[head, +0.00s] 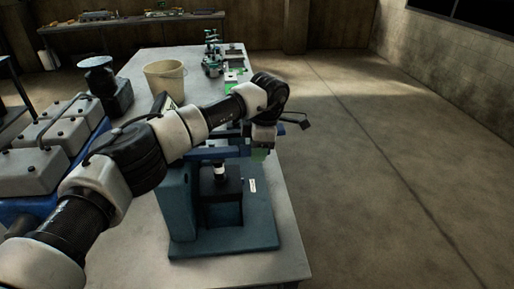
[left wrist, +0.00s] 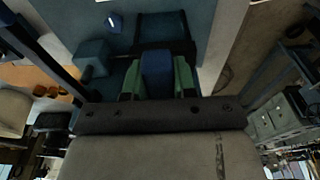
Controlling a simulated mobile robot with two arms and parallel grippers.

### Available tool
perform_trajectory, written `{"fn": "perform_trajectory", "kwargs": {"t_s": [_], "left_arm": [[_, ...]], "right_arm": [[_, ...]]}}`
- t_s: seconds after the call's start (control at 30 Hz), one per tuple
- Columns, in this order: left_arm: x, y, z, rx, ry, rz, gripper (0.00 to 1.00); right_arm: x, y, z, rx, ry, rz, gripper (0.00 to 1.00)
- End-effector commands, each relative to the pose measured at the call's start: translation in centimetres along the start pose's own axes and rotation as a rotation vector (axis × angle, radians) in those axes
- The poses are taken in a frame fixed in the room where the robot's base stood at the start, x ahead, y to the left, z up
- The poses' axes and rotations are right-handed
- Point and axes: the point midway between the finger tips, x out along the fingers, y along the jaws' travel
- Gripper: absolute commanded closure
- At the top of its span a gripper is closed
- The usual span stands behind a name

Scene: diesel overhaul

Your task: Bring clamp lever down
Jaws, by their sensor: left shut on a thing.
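A blue clamp fixture (head: 262,225) stands on the near end of the grey table, with a dark block (head: 221,183) in its middle. Its blue clamp lever (head: 232,151) reaches across above the block, partly hidden behind my left arm. My left gripper (head: 261,152) is at the lever's right end, above the right part of the base. In the left wrist view the green fingers of my left gripper (left wrist: 158,80) are shut on the blue lever (left wrist: 157,68), one finger on each side. My right gripper is not in view.
A cream bucket (head: 165,79) and a dark round-topped part (head: 98,72) stand farther back. Small green devices (head: 212,60) are at the table's far end. A grey engine (head: 42,150) is at left. The floor on the right is clear.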

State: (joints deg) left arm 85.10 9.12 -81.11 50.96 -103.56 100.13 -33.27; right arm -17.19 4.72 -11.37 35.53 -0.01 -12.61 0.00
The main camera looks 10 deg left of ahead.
Motion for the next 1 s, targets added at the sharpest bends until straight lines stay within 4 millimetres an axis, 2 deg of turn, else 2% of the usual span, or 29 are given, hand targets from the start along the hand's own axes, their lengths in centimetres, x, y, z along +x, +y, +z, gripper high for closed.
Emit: {"fn": "perform_trajectory", "kwargs": {"t_s": [0.37, 0.4, 0.53, 0.83, 1.0], "left_arm": [[0.6, -0.1, -0.1, -0.002, 0.015, -0.004, 1.0], [0.6, -0.1, -0.1, -0.001, 0.015, -0.004, 0.67], [0.6, -0.1, -0.1, -0.001, 0.013, -0.004, 0.48], [0.2, -0.1, 0.0, 0.0, 0.01, -0.002, 0.48], [-1.7, 0.0, 0.1, 0.0, 0.008, 0.002, 0.48]], "right_arm": [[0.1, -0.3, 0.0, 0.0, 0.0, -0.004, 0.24], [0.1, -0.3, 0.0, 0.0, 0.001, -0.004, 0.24], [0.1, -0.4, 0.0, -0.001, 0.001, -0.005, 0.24], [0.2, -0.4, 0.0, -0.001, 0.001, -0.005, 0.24], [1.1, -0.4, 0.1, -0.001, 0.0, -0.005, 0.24]]}}
